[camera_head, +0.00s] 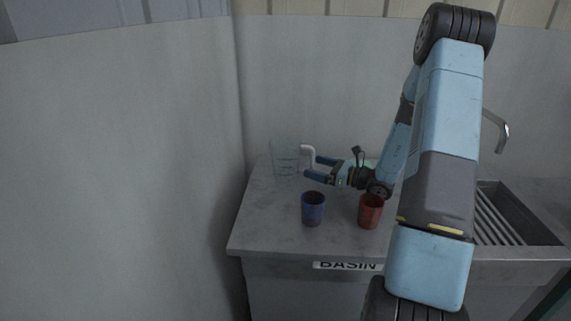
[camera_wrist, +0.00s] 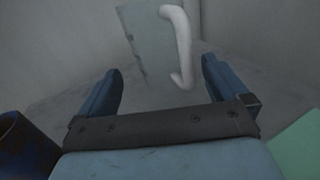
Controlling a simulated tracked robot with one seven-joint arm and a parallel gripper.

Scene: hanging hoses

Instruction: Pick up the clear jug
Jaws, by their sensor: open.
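The clear jug (camera_head: 285,158) stands upright at the back left of the grey counter, with a white handle (camera_head: 308,156) on its right side. In the wrist view the jug (camera_wrist: 145,45) is ahead at the top, and its white handle (camera_wrist: 180,45) faces me. My gripper (camera_head: 306,167) is open, pointing left at the handle. In the wrist view its two blue fingers (camera_wrist: 161,75) are spread apart, with the lower handle end showing just beyond and between the tips. Nothing is held. Whether a fingertip touches the handle I cannot tell.
A blue cup (camera_head: 313,209) and a red cup (camera_head: 370,212) stand on the counter (camera_head: 270,225) in front of my gripper. A green thing (camera_wrist: 298,150) shows at lower right in the wrist view. A sink (camera_head: 510,222) with a tap (camera_head: 497,128) is at right. Walls stand behind and left.

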